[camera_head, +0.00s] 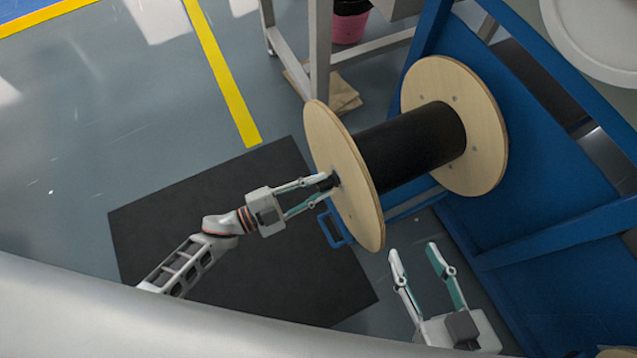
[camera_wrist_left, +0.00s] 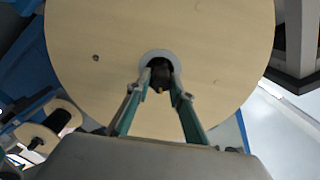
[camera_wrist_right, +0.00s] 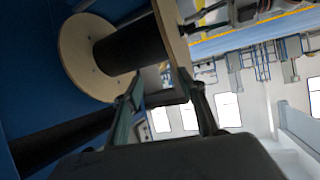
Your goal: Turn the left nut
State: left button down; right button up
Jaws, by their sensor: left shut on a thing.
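A large cable spool with a black core (camera_head: 412,148) and two round wooden flanges is mounted at the blue frame. A dark nut (camera_head: 327,183) sits at the centre of the near left flange (camera_head: 345,210). My left gripper (camera_head: 326,186) is shut on the nut, its fingers on either side of it. In the left wrist view the dark nut (camera_wrist_left: 161,72) shows between the fingertips, in front of a pale ring on the flange. My right gripper (camera_head: 411,250) is open and empty, below and to the right of the left flange. The right wrist view shows the spool (camera_wrist_right: 130,50) beyond its fingers.
The blue frame (camera_head: 560,240) stands to the right of and behind the spool. A black mat (camera_head: 190,230) lies on the grey floor under my left arm. A grey table leg (camera_head: 320,60) stands behind the spool. A blue handle (camera_head: 335,230) shows below the left flange.

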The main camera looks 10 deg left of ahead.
pick_arm(q)
jog(key=shift+f+m+b, duration=0.1)
jog(key=shift+m+b, duration=0.25)
jog(key=shift+m, duration=0.75)
jog(key=c, duration=1.8)
grip_release()
jog(key=shift+a, duration=0.1)
jog(key=v, duration=1.2)
